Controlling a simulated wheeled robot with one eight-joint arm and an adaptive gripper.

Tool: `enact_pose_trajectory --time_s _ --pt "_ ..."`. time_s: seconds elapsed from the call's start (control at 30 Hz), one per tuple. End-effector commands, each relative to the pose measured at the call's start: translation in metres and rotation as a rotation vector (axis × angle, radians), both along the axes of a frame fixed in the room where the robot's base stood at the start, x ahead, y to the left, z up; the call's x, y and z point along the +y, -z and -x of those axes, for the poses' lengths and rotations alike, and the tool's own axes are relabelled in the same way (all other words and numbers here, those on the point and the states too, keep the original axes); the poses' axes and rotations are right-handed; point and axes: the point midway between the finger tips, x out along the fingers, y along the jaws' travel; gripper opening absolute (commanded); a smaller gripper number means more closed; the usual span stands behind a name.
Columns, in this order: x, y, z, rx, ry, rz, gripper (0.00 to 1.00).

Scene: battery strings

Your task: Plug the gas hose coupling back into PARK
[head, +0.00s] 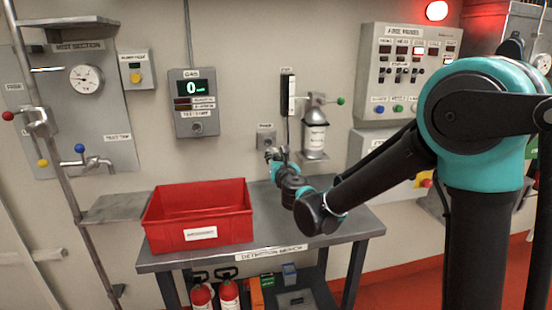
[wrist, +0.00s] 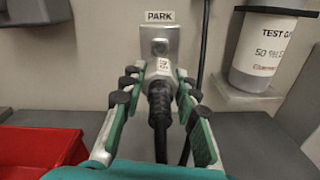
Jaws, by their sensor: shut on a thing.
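The PARK plate (wrist: 174,38) is a small grey metal plate on the wall under a PARK label, with a dark round port (wrist: 159,47). It also shows in the head view (head: 266,137). My gripper (wrist: 159,82) is shut on the gas hose coupling (wrist: 160,69), a grey block with small lettering and a black hose (wrist: 160,112) behind it. The coupling sits in front of the plate's lower part, just below the visible port in the wrist view. I cannot tell whether it touches the plate. In the head view my gripper (head: 275,156) is right at the plate and hides the coupling.
A red bin (head: 198,233) stands on the grey bench (head: 262,242), left of my arm. A gas cylinder labelled TEST GAS (wrist: 262,50) hangs on a bracket right of PARK. The GAS display (head: 194,102) is left. A dark cable runs down beside the plate.

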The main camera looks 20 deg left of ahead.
Motion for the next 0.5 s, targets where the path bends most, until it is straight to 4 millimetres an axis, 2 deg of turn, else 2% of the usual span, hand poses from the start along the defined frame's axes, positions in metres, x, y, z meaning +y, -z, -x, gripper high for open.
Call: enact_pose_trajectory --time_s 0.5 --pt "0.022 0.000 -0.036 0.000 0.000 0.000 0.00"
